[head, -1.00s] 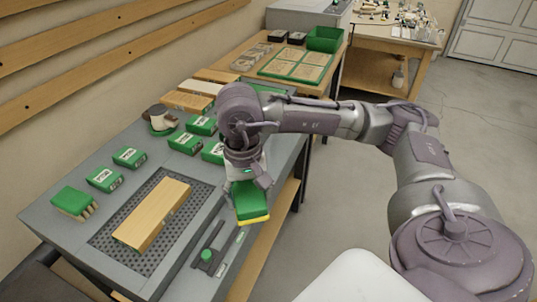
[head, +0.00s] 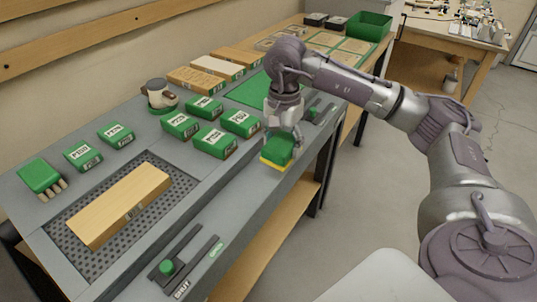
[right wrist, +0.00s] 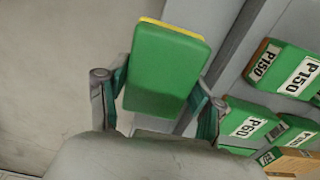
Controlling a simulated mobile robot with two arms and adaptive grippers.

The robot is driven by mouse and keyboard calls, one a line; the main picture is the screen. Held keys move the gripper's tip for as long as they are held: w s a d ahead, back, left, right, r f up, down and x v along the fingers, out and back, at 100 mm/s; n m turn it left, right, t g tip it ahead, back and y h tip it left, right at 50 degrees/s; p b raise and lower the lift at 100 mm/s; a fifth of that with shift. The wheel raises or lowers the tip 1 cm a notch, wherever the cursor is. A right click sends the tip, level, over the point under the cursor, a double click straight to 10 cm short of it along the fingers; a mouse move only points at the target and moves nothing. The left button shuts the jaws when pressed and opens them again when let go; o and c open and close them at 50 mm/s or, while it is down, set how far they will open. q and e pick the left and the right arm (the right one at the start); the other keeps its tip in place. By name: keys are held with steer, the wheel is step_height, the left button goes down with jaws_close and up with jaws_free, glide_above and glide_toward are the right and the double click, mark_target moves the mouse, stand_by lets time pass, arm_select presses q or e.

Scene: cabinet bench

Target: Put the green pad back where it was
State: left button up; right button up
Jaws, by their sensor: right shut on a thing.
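The green pad (head: 279,147) has a yellow underside layer. My right gripper (head: 284,122) is shut on it and holds it at the bench's front edge, right of the labelled green boxes. In the right wrist view the pad (right wrist: 166,70) sits between the two fingers, its yellow edge at the far end. I cannot tell whether it touches the bench top. My left gripper is not in view.
Several labelled green boxes (head: 212,140) stand close left of the pad. A wooden block (head: 120,205) lies on a perforated plate (head: 85,262). A green mat (head: 247,91), wooden blocks (head: 217,68) and a green bin (head: 368,26) are farther back.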

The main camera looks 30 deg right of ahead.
glide_above(268, 167)
step_height(268, 167, down, 3)
steer(key=shift+w+r, duration=0.1)
step_height(268, 167, down, 4)
steer(key=shift+d+r+p, duration=0.1)
steer(key=shift+p, duration=0.3)
steer(key=shift+f, duration=0.25)
steer(key=o, duration=0.8)
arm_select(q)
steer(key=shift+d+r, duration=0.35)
arm_select(e)
steer(key=shift+r, duration=0.6)
arm_select(q)
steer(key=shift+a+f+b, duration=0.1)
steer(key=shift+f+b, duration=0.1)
steer(key=shift+b, duration=0.2)
arm_select(e)
step_height(268, 167, up, 11)
steer(key=shift+r, duration=0.1)
